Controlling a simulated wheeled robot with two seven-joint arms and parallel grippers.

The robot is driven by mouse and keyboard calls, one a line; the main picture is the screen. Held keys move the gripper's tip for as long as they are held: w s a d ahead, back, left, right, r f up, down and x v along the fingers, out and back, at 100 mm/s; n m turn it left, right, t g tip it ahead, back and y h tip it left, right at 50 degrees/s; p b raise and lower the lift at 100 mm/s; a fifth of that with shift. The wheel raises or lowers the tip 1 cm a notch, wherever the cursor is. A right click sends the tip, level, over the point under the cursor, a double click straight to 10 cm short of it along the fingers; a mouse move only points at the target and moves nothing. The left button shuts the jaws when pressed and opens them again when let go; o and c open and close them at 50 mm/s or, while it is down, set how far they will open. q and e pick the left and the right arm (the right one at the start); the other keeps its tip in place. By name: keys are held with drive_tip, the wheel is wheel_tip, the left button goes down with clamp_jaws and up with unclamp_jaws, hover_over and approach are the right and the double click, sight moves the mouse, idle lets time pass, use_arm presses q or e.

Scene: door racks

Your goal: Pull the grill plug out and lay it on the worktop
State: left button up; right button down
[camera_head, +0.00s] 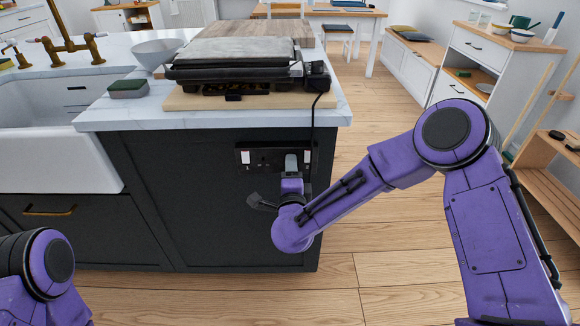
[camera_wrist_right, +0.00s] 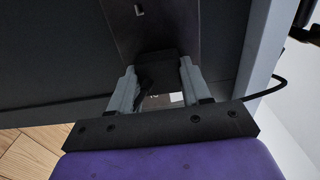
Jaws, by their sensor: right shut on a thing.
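My right gripper (camera_head: 291,163) is at the dark socket panel (camera_head: 245,157) on the end of the island. In the right wrist view, the fingers of this gripper (camera_wrist_right: 158,80) are shut on the black grill plug (camera_wrist_right: 156,65), one finger on each side. The plug sits against or very close to the panel (camera_wrist_right: 150,30); how deep it is seated is hidden. In the head view the gripper covers the plug. The black grill (camera_head: 235,72) stands on a board on the marble worktop (camera_head: 130,115). Its cord (camera_head: 313,125) hangs over the edge towards the panel. My left gripper is out of view.
A bowl (camera_head: 158,52) and a green-topped sponge block (camera_head: 128,88) stand left of the grill, beside the white sink (camera_head: 60,160). The worktop's front strip is narrow. Open wooden floor (camera_head: 375,100) lies right of the island. A wooden rack (camera_head: 550,190) stands at far right.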

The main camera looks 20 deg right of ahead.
drive_tip(key=shift+s+a, duration=0.1)
drive_tip(key=shift+s, duration=0.05)
drive_tip(key=shift+v, duration=2.85)
drive_tip(key=shift+s, duration=0.1)
drive_tip(key=v, duration=0.2)
drive_tip(key=shift+s+a, duration=0.1)
drive_tip(key=shift+s, duration=0.3)
drive_tip(key=shift+r, duration=0.1)
wheel_tip(320, 180, up, 21)
drive_tip(key=p, duration=1.7)
drive_tip(key=shift+a, duration=0.1)
